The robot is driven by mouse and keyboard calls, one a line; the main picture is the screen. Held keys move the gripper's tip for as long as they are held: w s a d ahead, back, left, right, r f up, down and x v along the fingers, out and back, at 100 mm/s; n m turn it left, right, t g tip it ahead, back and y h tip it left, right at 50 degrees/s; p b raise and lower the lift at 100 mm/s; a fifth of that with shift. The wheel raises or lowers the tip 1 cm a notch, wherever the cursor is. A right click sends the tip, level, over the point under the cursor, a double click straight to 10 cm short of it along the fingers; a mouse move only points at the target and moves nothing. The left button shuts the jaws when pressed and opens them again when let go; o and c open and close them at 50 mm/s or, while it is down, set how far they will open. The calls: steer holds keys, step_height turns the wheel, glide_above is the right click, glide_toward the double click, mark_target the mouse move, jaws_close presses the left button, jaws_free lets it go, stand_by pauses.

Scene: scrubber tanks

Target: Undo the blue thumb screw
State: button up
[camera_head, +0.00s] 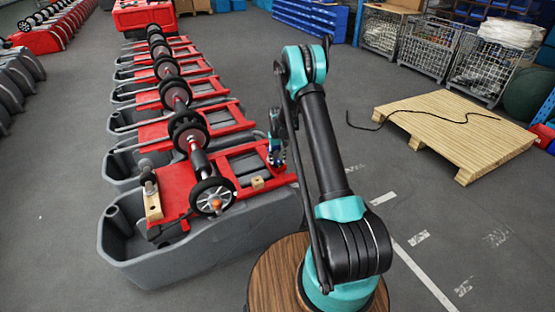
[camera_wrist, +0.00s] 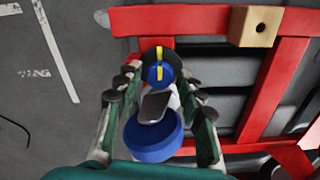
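The blue thumb screw (camera_wrist: 160,74) has a round blue head with a yellow stripe. It stands in front of a black disc with a matching yellow mark, by the red frame (camera_wrist: 205,20) in the wrist view. My gripper (camera_wrist: 160,80) has its fingers spread on both sides of the screw head, with small gaps seeming to show. Whether a finger touches it I cannot tell. A larger blue round part with a grey pad (camera_wrist: 153,138) lies between the fingers, nearer the camera. In the camera_head view my gripper (camera_head: 277,152) is at the red frame's right edge; the screw cannot be made out there.
The nearest grey tank (camera_head: 225,245) carries the red frame with a wheel (camera_head: 212,196) and a wooden block (camera_head: 257,183). Similar tanks stand in a row behind. A wooden pallet (camera_head: 455,125) with a black cable lies right.

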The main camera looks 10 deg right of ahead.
mark_target(278, 161)
steer(key=shift+o, duration=0.3)
steer(key=shift+r, duration=0.1)
step_height(278, 161, up, 12)
stand_by(0.4)
steer(key=s+d+r+t, duration=0.1)
steer(key=s+d+r, duration=0.1)
steer(key=s+r, duration=0.6)
steer(key=s+d+r+t, duration=0.1)
steer(key=s+r, duration=0.5)
steer(key=s, duration=0.5)
steer(key=s+d+f+t, duration=0.1)
steer(key=s+f+t, duration=0.1)
steer(key=s, duration=2.1)
steer(key=shift+s+d+m, duration=0.3)
steer(key=shift+d+m, duration=0.1)
